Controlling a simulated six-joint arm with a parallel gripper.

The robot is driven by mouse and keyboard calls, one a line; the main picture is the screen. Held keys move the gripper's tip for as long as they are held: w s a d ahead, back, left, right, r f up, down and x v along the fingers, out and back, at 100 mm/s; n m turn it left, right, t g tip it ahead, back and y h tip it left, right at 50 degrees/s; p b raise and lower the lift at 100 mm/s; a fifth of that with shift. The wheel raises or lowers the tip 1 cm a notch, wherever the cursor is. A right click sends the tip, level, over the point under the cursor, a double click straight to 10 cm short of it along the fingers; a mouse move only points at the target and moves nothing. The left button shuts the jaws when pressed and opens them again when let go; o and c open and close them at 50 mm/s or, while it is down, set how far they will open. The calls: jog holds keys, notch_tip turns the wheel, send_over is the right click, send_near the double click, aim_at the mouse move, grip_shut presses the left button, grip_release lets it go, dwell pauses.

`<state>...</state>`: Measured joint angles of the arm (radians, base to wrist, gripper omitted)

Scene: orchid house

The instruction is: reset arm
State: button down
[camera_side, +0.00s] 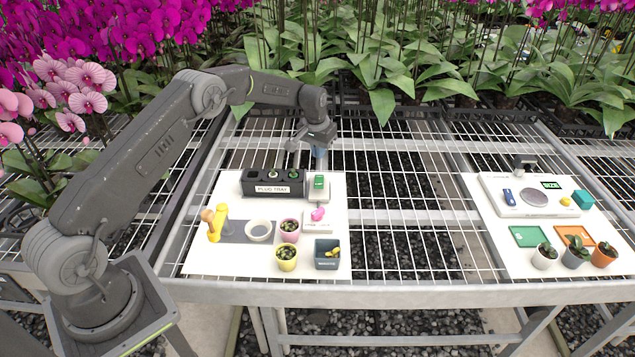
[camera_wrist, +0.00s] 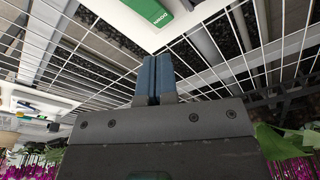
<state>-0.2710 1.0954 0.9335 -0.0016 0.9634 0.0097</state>
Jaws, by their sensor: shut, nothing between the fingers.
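My gripper (camera_side: 320,152) hangs above the back right of the near white board (camera_side: 210,258), close to the black plug tray. In the wrist view my gripper (camera_wrist: 155,62) shows two blue fingers pressed together with nothing between them. My arm reaches from the lower left over the bench to this spot. Below and near the gripper is a small green item (camera_side: 319,182) on a light block; a green item with white lettering (camera_wrist: 152,10) also shows at the top of the wrist view.
The plug tray (camera_side: 272,189) holds small plants. A second board (camera_side: 500,235) lies right, past open wire mesh. Orchids crowd the back.

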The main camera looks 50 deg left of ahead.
jog(key=s+d+r+m+t, duration=0.1)
jog(key=s+d+r, duration=0.35)
jog(key=r, duration=0.35)
jog(key=s+d+r, duration=0.3)
jog(key=s+r, duration=0.3)
jog(key=r, duration=0.2)
jog(key=s+d+r+m+t, duration=0.1)
jog(key=s+d+r, duration=0.2)
jog(key=s+r, duration=0.4)
jog(key=s+d+t, duration=0.1)
jog(key=s+d, duration=0.2)
jog(key=s, duration=0.8)
jog(key=s+d+m, duration=0.1)
jog(key=s+d, duration=0.2)
jog(key=s, duration=0.9)
jog(key=shift+s+d+r+t, duration=0.2)
jog(key=shift+s+r+t, duration=0.05)
jog(key=shift+r+t, duration=0.15)
